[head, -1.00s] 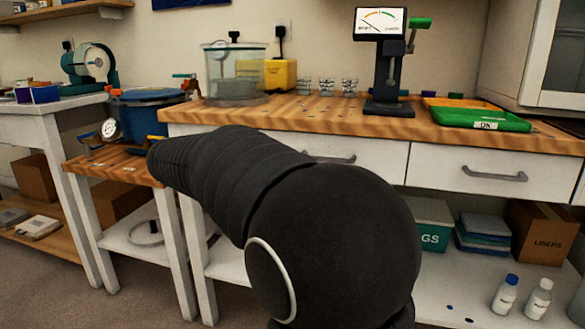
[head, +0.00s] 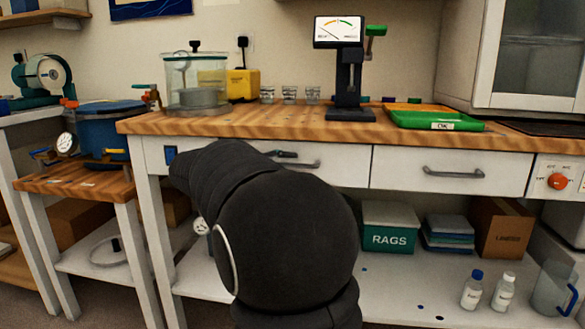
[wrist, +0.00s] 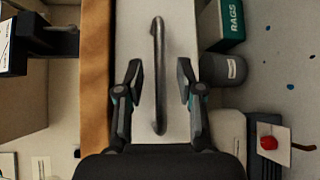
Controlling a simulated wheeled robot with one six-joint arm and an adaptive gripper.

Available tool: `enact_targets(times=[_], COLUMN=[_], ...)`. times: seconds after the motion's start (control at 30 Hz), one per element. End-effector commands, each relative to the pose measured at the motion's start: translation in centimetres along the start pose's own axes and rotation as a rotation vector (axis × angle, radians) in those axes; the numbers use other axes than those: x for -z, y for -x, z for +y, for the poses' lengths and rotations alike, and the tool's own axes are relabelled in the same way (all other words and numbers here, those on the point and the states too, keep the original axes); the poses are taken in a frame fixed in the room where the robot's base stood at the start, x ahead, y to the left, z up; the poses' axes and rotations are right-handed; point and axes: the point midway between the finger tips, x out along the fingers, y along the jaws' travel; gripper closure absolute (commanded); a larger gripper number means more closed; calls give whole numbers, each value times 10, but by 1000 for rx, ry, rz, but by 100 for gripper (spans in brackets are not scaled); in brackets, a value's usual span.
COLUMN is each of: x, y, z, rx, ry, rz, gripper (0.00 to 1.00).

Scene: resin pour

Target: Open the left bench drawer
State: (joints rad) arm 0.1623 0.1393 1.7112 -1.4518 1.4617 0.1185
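The left bench drawer (head: 345,168) is a white front under the wooden bench top, and it looks flush with the bench. Its grey bar handle (head: 305,164) is partly hidden behind my arm in the head view. In the wrist view the handle (wrist: 159,60) runs lengthwise up the picture across the white drawer front (wrist: 135,40). My gripper (wrist: 160,80) is open, with one finger on each side of the handle's line. The fingers appear apart from the bar; how deep they reach around it I cannot tell.
The right drawer (head: 450,171) is beside it. A gauge stand (head: 350,80) and a green tray (head: 435,120) stand on the bench top. A green rags box (head: 390,228) and bottles (head: 472,290) sit on the shelf below. A side table (head: 75,182) stands left.

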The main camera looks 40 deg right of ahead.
Motion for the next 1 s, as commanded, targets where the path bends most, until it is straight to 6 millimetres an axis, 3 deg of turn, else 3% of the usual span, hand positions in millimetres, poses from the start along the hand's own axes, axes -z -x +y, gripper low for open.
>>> enact_targets(times=[0.2,0.53,0.7,1.0], x=[0,0,0,0], y=[-18,-20,-20,-20], z=[0,0,0,0], rx=[1,0,0,0], ry=[0,0,0,0], rz=[-1,0,0,0], gripper=[63,63,100,100])
